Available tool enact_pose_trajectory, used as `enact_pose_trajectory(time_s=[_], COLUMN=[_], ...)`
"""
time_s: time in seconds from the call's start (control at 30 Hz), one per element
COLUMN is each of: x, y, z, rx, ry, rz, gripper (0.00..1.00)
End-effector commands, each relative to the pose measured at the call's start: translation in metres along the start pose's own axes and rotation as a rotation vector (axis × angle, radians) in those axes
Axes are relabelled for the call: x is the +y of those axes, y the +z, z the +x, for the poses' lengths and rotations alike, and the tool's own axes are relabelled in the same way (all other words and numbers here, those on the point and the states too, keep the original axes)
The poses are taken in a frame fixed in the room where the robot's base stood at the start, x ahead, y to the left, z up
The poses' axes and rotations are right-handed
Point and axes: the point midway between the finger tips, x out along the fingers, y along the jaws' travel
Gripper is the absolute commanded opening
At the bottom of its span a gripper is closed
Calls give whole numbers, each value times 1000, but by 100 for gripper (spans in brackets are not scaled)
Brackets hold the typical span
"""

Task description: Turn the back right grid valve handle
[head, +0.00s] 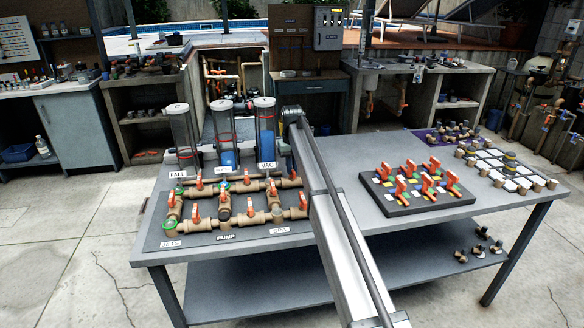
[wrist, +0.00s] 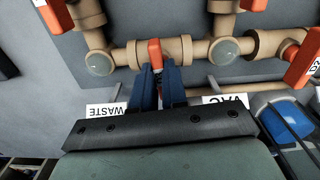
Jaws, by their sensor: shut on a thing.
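The valve grid is tan pipework (head: 235,217) on a dark board, with several orange handles, at the left of the table in the head view. In the wrist view, an orange valve handle (wrist: 155,53) stands on a tan pipe between two junctions with round, pale ends. The blue fingers of my gripper (wrist: 158,72) are closed on this handle, one on each side. Labels reading WASTE (wrist: 105,110) and VAC (wrist: 226,101) lie near the fingers. In the head view, my gripper cannot be made out; my arm crosses the grid's right side.
Clear cylinders (head: 264,130) stand behind the grid. More orange handles (wrist: 304,58) and pipes are close by in the wrist view, with a blue-ended cylinder (wrist: 285,120) at right. A board of coloured blocks with orange handles (head: 415,187) lies right of my arm.

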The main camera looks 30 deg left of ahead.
Motion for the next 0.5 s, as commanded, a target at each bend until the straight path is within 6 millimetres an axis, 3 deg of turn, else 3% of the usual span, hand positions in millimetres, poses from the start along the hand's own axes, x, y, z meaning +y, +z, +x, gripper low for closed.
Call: enact_pose_trajectory(time_s=[0.5], x=[0], y=[0], z=[-1], rx=[1], ry=[0], rz=[99], gripper=[0])
